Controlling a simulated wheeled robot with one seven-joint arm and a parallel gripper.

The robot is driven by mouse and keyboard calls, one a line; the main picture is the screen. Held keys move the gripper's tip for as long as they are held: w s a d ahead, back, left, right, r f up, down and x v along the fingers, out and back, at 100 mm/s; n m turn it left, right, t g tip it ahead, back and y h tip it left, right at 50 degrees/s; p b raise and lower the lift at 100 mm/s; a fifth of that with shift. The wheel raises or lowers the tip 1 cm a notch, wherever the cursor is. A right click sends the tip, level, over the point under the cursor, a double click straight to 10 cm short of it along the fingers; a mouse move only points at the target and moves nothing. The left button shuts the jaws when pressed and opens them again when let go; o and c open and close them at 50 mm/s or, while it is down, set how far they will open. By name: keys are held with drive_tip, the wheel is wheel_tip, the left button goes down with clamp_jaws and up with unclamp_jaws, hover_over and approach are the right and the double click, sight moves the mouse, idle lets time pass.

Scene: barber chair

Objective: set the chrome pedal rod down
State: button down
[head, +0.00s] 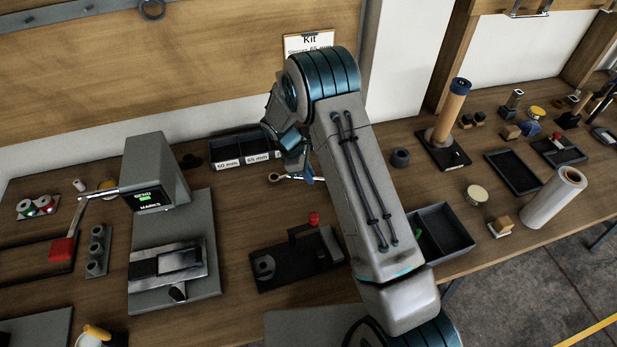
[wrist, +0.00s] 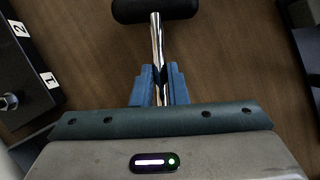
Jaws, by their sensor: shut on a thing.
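The chrome pedal rod (wrist: 156,38) shows in the wrist view as a thin shiny shaft running up from between my fingers. A black crossbar pad (wrist: 155,9) is at its far end, partly cut off by the frame edge. My gripper (wrist: 158,82), with its blue fingers, is shut on the shaft. In the head view my gripper (head: 306,176) is over the back middle of the bench, mostly behind my arm. A thin pale piece with a ring-like end (head: 275,178) shows beside it; I cannot tell whether it is the rod's end, nor whether the rod touches the bench.
A black block with labels 1 and 2 (wrist: 25,65) is left of the rod. Bins marked 60 mm and 65 mm (head: 228,164) stand behind. A black fixture with a red knob (head: 290,262) and a divided tray (head: 452,240) are nearer. Bare wood (head: 240,210) lies left of my gripper.

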drive_tip(key=shift+f, duration=0.15)
drive_tip(key=c, duration=1.4)
unclamp_jaws()
drive_tip(key=shift+f, duration=0.15)
drive_tip(key=shift+c, duration=0.2)
